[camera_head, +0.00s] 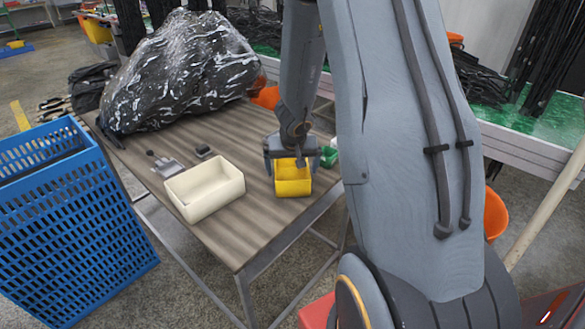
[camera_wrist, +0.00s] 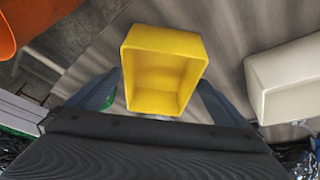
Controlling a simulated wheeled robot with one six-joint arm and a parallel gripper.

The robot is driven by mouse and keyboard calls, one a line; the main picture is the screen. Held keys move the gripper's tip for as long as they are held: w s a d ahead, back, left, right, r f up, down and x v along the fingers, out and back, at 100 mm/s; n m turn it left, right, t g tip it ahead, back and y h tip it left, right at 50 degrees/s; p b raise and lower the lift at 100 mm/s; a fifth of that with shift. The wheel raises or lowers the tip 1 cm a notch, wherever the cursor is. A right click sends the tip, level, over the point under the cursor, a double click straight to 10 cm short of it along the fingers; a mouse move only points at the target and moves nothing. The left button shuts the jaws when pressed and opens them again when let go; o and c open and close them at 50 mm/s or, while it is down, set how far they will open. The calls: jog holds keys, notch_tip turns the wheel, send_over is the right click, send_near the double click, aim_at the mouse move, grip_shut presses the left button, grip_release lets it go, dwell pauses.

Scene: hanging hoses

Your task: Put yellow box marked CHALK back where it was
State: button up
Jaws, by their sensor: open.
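The yellow box (camera_head: 293,181) stands on the table near its right edge, open side up; no CHALK marking can be read. My gripper (camera_head: 291,158) is directly above and behind it, pointing down. In the wrist view the yellow box (camera_wrist: 162,72) lies between the two spread fingers of my gripper (camera_wrist: 155,92). The fingers are open, one on each side of the box; whether they touch its walls cannot be told. The far side of the box is partly hidden by my gripper in the head view.
A cream box (camera_head: 205,188) stands left of the yellow box. A grey brush-like tool (camera_head: 167,165) and a small dark block (camera_head: 203,151) lie behind it. A green item (camera_head: 329,156) is close on the right. A large black plastic-wrapped bundle (camera_head: 185,70) fills the table's back. A blue crate (camera_head: 70,220) stands left.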

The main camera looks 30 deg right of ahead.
jog(key=p+v, duration=0.8)
jog(key=v, duration=0.3)
jog(key=s+a+r+n+y, duration=0.1)
jog(key=s+a+r, duration=0.15)
jog(key=a, duration=0.35)
jog(key=s+a+r+n+y, duration=0.2)
jog(key=a+r, duration=0.2)
jog(key=a, duration=0.2)
jog(key=s+a+r+n+g+h, duration=0.1)
jog(key=s+r, duration=0.3)
jog(key=s, duration=0.8)
jog(key=shift+a+n+g, duration=0.5)
jog(key=shift+a+g, duration=0.2)
jog(key=shift+s+f, duration=0.1)
jog(key=shift+f, duration=0.05)
notch_tip(320, 180, down, 3)
jog(key=b, duration=0.2)
jog(key=shift+b, duration=0.35)
